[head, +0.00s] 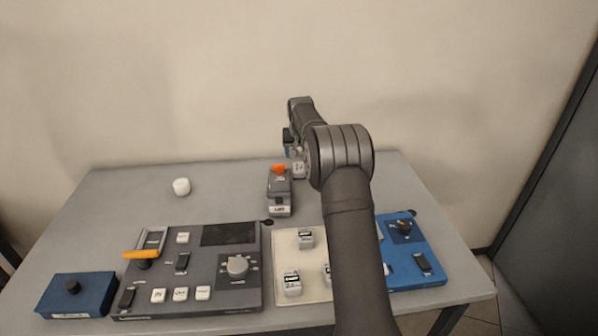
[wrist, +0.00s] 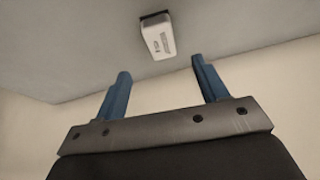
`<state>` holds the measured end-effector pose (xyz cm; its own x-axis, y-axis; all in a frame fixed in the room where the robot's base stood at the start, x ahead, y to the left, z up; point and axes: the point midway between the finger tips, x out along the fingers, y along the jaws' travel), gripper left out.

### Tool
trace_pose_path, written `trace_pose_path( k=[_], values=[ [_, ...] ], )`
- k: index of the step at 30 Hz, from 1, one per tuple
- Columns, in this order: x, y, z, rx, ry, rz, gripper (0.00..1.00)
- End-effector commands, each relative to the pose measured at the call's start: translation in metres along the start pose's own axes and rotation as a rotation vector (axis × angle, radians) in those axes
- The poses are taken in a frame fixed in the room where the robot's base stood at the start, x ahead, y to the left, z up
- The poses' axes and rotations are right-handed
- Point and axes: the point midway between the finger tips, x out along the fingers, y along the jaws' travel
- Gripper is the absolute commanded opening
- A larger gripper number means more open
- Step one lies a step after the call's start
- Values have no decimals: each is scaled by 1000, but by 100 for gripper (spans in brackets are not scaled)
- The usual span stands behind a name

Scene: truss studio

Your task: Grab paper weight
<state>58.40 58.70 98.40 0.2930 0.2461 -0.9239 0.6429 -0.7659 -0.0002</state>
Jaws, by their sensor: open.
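A white block with a dark printed label (wrist: 160,38) lies on the table in the wrist view, between and beyond my fingertips. What looks like the same block (head: 299,169) shows at the back of the table in the head view, partly hidden by my arm. The frames do not make certain that it is the paper weight. My gripper (wrist: 160,66) has its two blue fingers spread wide with nothing between them. In the head view my gripper (head: 289,142) is mostly hidden behind my arm.
A small white cylinder (head: 181,187) stands at the back left with bare table around it. A grey box with an orange top (head: 279,192) stands near my arm. A dark control panel (head: 215,290), a cream board (head: 290,244), and blue boxes (head: 95,292) (head: 428,262) fill the front.

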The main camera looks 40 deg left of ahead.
Motion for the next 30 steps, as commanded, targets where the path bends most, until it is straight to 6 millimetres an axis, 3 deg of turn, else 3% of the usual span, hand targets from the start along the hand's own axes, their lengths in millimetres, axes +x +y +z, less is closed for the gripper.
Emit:
trace_pose_path(
  k=[3, 11, 21, 30],
  values=[
    [21, 0, 0, 0, -1, 0, 66],
    [39, 0, 0, 0, -1, 0, 66],
    [81, -1, -2, 1, 1, 1, 66],
    [86, -1, -2, 1, 2, 1, 66]
  ],
)
